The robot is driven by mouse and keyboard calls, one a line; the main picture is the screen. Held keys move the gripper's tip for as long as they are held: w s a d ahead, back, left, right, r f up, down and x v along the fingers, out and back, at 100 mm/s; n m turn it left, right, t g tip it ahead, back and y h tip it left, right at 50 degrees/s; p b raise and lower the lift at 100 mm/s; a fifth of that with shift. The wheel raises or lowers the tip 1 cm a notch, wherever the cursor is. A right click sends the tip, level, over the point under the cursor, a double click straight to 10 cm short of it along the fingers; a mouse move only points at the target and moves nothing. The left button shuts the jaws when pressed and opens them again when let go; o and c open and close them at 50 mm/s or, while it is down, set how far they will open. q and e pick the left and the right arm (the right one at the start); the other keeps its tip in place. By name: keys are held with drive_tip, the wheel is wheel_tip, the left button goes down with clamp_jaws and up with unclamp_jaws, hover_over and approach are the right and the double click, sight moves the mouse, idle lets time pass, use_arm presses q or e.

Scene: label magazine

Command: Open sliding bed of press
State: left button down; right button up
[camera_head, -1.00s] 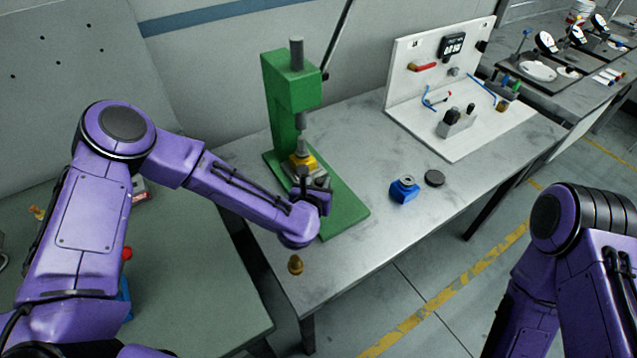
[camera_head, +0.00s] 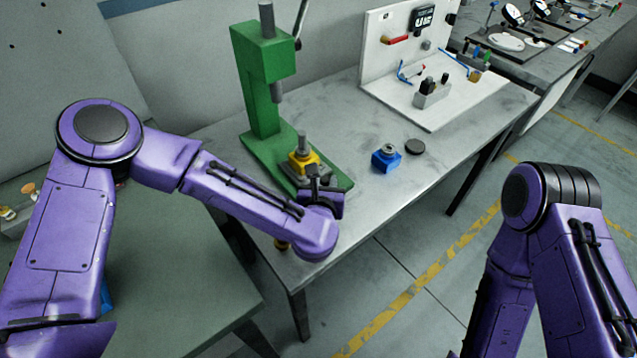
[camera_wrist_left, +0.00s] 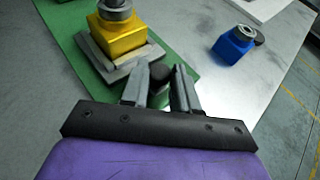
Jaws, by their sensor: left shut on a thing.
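The green press (camera_head: 262,75) stands on the grey table, with its green base plate (camera_head: 262,148) reaching toward the front. The grey sliding bed (camera_head: 325,172) carries a yellow block (camera_head: 303,160) with a metal part on top, and sits toward the front of the base, clear of the ram (camera_head: 277,92). In the left wrist view the bed (camera_wrist_left: 92,52) shows beyond the fingers. My left gripper (camera_head: 316,178) is at the bed's front; in the left wrist view its fingers (camera_wrist_left: 162,85) are shut on a dark round knob (camera_wrist_left: 159,76). My right gripper is out of view.
A blue block (camera_head: 386,160) and a dark disc (camera_head: 415,146) lie right of the press. A white panel stand (camera_head: 385,85) is farther back. The table's front right is clear.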

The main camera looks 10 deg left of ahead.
use_arm(q)
drive_tip(key=c, duration=1.1)
unclamp_jaws()
drive_tip(key=shift+f, duration=0.15)
drive_tip(key=shift+o, duration=1)
drive_tip(key=shift+w+d, duration=0.1)
drive_tip(key=shift+d, duration=0.1)
drive_tip(key=b+v, duration=0.2)
drive_tip(key=v, duration=0.8)
drive_tip(key=shift+s+b, duration=0.25)
drive_tip(key=shift+b, duration=0.05)
